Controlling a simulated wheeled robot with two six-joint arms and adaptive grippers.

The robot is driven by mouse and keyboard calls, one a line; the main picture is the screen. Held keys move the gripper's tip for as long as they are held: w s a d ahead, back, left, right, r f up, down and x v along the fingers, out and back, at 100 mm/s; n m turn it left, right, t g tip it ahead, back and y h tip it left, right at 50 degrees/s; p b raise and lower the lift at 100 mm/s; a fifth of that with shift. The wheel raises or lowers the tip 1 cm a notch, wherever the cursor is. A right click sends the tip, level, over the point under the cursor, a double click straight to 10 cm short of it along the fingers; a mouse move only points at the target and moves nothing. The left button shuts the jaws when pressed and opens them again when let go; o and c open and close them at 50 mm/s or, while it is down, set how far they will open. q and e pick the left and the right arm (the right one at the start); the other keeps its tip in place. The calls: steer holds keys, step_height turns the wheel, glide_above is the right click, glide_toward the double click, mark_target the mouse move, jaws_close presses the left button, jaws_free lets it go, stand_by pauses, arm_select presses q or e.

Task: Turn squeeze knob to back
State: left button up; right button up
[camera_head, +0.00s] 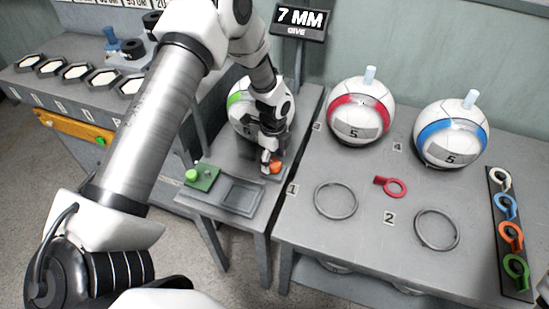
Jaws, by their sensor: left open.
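My left arm comes in from the left, and my left gripper (268,163) points down at an orange-red knob (275,167) on the press stand. The gripper is open, with its fingertips close to the knob; I cannot tell whether they touch it. The knob is partly hidden by the gripper. A white and green ball (239,104) sits on the press behind my gripper and is partly covered by it. A sign (300,19) above reads "7 MM GIVE". My right gripper is not in view.
A green button (192,175) and a shallow tray (242,193) lie at the stand's front. On the right table are a red-banded ball (361,104), a blue-banded ball (451,135), two grey rings (336,199), a red ring tool (395,187) and a rack of coloured ring tools (494,214).

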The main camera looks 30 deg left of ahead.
arm_select(q)
steer(key=shift+w+f, duration=0.1)
steer(key=shift+f, duration=0.45)
steer(key=shift+s+r, duration=0.15)
steer(key=shift+s, duration=0.05)
steer(key=shift+c, duration=0.3)
steer(key=c, duration=1.1)
